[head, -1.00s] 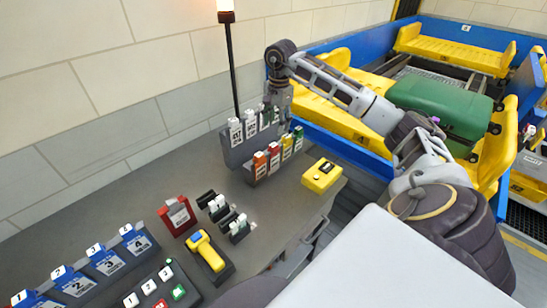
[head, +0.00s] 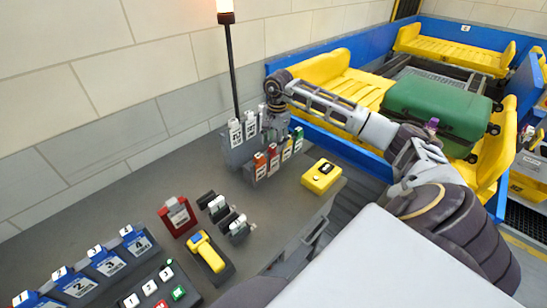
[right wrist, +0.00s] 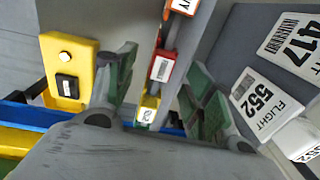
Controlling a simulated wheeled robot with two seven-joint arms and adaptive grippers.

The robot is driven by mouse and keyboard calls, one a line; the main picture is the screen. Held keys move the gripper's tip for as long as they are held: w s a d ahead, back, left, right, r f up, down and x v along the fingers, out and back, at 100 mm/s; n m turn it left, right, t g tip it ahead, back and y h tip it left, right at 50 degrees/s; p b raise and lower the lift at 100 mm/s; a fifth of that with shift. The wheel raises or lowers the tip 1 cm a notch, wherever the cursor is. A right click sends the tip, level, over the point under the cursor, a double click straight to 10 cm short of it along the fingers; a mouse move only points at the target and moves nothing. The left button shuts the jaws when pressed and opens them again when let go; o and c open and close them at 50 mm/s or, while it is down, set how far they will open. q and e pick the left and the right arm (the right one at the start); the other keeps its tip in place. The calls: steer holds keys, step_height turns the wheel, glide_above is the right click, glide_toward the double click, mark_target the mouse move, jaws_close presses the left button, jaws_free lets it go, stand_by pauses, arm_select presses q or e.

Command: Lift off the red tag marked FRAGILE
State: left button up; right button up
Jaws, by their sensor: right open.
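The red tag (head: 273,159) stands in the front row of a grey rack (head: 238,153), between an orange tag (head: 260,166) and a yellow tag (head: 286,151). Its lettering is too small to read. My right gripper (head: 273,136) is open, pointing down over this row. In the right wrist view the red tag (right wrist: 162,69) shows between the two green-padded fingers (right wrist: 160,82), with gaps on both sides. The yellow tag (right wrist: 148,108) is also in the gap, and part of the orange tag (right wrist: 183,5) shows at the top. My left gripper is out of view.
White flight tags (head: 235,132) stand close behind the front row, and a green tag (head: 298,138) ends it. A yellow box (head: 321,176) with a black button sits to the right. A lamp pole (head: 232,70) rises behind. The conveyor carries a green suitcase (head: 440,105).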

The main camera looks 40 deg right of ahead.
mark_target(273, 145)
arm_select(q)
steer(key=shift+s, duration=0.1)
arm_select(e)
steer(key=shift+a+f, duration=0.1)
steer(key=shift+f, duration=0.45)
steer(key=f, duration=0.1)
steer(key=f+p, duration=0.1)
steer(key=shift+w+a+f, duration=0.15)
steer(key=shift+w+f, duration=0.15)
steer(key=shift+f, duration=0.7)
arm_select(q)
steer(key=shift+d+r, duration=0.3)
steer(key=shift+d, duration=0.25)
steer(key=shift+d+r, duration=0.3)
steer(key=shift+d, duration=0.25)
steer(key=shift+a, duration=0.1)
